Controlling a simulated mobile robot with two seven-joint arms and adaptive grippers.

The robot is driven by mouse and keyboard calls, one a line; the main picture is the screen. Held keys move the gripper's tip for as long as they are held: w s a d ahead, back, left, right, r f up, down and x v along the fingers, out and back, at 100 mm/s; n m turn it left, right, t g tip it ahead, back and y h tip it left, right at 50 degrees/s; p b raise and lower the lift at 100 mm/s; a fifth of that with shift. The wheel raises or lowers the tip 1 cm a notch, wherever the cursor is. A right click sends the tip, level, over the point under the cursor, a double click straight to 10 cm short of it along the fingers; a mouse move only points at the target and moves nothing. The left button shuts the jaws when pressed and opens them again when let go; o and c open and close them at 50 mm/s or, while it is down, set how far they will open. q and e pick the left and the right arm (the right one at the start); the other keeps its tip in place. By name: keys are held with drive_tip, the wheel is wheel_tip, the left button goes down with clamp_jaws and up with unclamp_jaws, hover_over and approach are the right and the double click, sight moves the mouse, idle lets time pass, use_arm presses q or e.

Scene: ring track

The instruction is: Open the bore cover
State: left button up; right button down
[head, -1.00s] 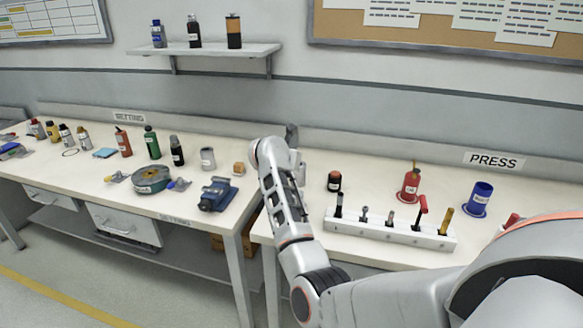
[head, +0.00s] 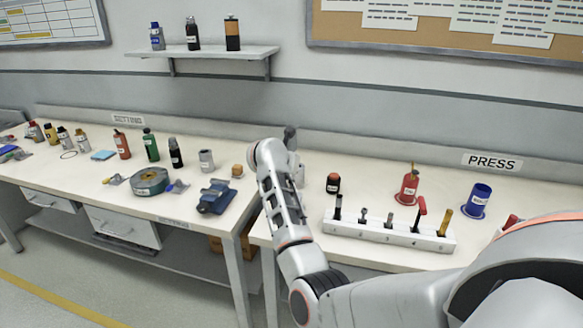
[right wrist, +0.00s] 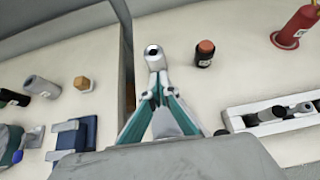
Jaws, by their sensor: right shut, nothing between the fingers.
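My right gripper (right wrist: 158,94) is shut and empty in the right wrist view. Just past its fingertips stands a silver cylindrical part with a dark round opening at its top (right wrist: 154,56). I cannot tell whether the fingertips touch it. No part is clearly recognisable as the bore cover. In the head view my right arm crosses the gap between the two benches and hides its gripper; a dark grey rounded piece (head: 291,136) shows just behind the wrist. My left gripper is not in view.
A black jar with a red-brown top (head: 333,183) stands right of my wrist. A white tool rack (head: 390,235), a red can (head: 409,187) and a blue cup (head: 476,201) stand further right. Left are a blue vise (head: 215,197), a wooden block (head: 237,171) and a grey cylinder (head: 206,160).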

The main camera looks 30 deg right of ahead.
drive_tip(key=shift+r, duration=0.15)
wheel_tip(320, 180, up, 10)
idle(0.5)
drive_tip(key=shift+f, duration=0.2)
